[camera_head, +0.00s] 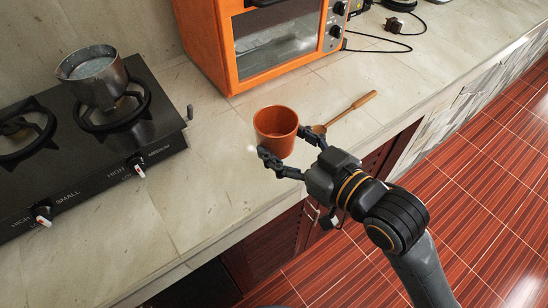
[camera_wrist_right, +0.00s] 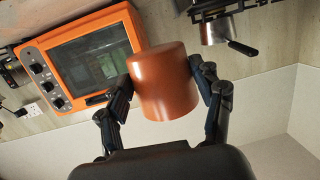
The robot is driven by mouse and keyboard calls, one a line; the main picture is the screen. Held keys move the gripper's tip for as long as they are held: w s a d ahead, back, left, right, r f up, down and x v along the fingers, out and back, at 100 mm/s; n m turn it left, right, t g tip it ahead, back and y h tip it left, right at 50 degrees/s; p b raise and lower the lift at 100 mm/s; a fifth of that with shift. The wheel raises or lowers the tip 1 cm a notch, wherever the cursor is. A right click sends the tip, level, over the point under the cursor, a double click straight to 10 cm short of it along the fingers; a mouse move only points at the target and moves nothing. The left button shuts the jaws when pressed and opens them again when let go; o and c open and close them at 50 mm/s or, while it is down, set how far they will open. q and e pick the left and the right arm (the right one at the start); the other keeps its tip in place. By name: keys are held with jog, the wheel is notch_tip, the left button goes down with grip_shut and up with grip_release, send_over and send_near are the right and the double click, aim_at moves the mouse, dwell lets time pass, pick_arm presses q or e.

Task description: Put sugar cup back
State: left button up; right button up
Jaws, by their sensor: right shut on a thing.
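The sugar cup is an orange-brown cup (camera_head: 276,131) with an open top, near the middle of the head view. My right gripper (camera_head: 283,150) has its two fingers on either side of the cup and is shut on it. In the right wrist view the cup (camera_wrist_right: 164,82) sits between the two fingertips of the same gripper (camera_wrist_right: 165,90). The cup looks upright in the head view. I cannot tell if its base touches the counter. My left gripper is in neither view.
An orange toaster oven (camera_head: 275,42) stands behind the cup. A wooden spoon (camera_head: 345,112) lies on the stone counter (camera_head: 215,190) to the cup's right. A black stove (camera_head: 75,150) with a metal pot (camera_head: 95,80) is at left. Counter between stove and cup is clear.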

jog(key=shift+n+g+y, duration=0.6)
jog(key=shift+n+y, duration=0.2)
jog(key=a+f+b, duration=0.1)
jog(key=f+b, duration=0.1)
jog(key=a+f+b, duration=0.1)
jog(key=b, duration=0.2)
jog(key=shift+a+f, duration=0.15)
jog(key=shift+f, duration=0.2)
jog(key=w+f, duration=0.2)
jog(key=w, duration=0.1)
jog(key=w+f, duration=0.2)
jog(key=w, duration=0.2)
jog(key=w+f, duration=0.3)
jog(key=w, duration=0.1)
jog(key=shift+d+f, duration=0.1)
jog(key=shift+d, duration=0.1)
jog(key=shift+w+f, duration=0.15)
jog(key=shift+f, duration=0.05)
jog(key=f, duration=0.3)
jog(key=shift+w, duration=0.2)
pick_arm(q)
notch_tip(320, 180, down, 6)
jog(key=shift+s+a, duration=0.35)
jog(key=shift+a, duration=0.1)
pick_arm(e)
jog(key=shift+f, duration=0.3)
